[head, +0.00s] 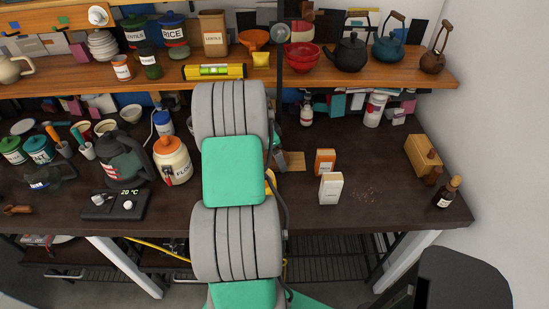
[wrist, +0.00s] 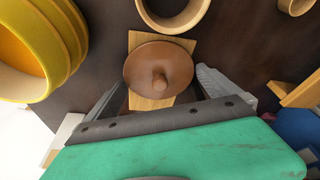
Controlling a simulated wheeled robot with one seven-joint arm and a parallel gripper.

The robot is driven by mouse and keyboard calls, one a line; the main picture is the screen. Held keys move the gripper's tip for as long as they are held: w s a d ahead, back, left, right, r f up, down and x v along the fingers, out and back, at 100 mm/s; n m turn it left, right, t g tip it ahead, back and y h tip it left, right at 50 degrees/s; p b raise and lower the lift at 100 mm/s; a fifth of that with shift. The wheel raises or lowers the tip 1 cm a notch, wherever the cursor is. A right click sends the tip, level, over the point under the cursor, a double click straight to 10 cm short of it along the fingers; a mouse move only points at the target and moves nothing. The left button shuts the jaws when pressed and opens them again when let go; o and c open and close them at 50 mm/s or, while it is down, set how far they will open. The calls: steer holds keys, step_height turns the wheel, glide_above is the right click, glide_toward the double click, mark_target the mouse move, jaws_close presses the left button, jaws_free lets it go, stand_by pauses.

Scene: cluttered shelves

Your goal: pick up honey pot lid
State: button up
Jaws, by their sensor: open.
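The honey pot lid appears to be the round brown disc with a small knob (wrist: 158,66) in the wrist view. It lies knob up on a light wooden board (wrist: 181,43). My gripper (wrist: 162,88) is open, with one finger to the left of the lid's near side and one to the right. I cannot tell whether either finger touches the lid. In the head view my own arm hides the lid, and only the board's right part (head: 295,161) shows.
A yellow ribbed open vessel (wrist: 70,40) stands left of the lid. A pale wooden ring-shaped rim (wrist: 192,20) is just beyond it. In the head view, an orange-labelled box (head: 325,161) and a white box (head: 330,188) stand right of the board. A shelf (head: 390,80) overhangs behind.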

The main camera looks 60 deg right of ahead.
steer(key=shift+c, duration=0.3)
steer(key=c, duration=0.9)
steer(key=shift+c, duration=0.4)
steer(key=shift+r, duration=0.15)
